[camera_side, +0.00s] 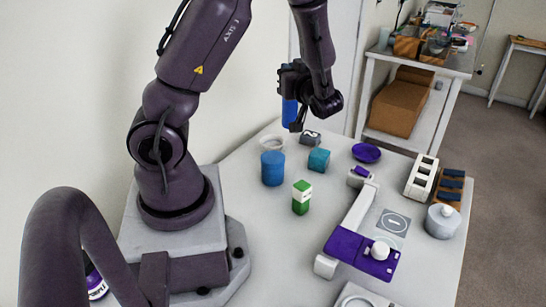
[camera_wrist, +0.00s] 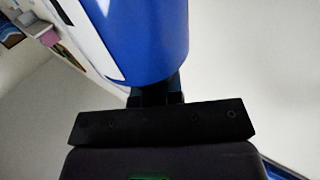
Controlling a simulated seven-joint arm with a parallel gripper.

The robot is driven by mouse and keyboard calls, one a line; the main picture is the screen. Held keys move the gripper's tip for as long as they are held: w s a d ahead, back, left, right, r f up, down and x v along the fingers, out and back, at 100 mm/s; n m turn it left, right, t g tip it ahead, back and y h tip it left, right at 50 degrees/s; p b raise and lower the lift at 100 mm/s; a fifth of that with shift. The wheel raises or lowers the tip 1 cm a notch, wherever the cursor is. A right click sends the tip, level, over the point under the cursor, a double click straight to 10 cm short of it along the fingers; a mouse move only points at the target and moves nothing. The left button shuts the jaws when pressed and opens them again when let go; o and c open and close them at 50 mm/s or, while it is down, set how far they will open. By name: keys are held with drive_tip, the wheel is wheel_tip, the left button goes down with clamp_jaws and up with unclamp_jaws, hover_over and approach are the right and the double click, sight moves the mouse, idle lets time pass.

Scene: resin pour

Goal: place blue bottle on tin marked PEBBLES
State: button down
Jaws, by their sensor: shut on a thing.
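The blue bottle (camera_side: 289,111) hangs upright in my gripper (camera_side: 291,92), above the back of the table. My gripper is shut on it. In the wrist view the blue bottle (camera_wrist: 150,35) fills the top middle, with a white label on its left side and the black gripper parts below it. I cannot read the word PEBBLES on anything. A blue cylinder (camera_side: 272,168) stands on the table below and left of my gripper. A grey round container with a knob (camera_side: 443,222) stands at the right edge. Which of these, if either, is the tin I cannot tell.
The left middle of the table is clear.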

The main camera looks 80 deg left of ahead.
drive_tip(key=s+f+n+g+h, duration=0.1)
drive_tip(key=s+f+g, duration=0.3)
drive_tip(key=f, duration=0.4)
drive_tip(key=shift+s+f+n, duration=0.3)
drive_tip(key=shift+s+n, duration=0.2)
drive_tip(key=shift+n, duration=0.4)
drive_tip(key=c, duration=1.3)
unclamp_jaws()
drive_tip(key=shift+f, duration=0.1)
drive_tip(key=shift+o, duration=0.2)
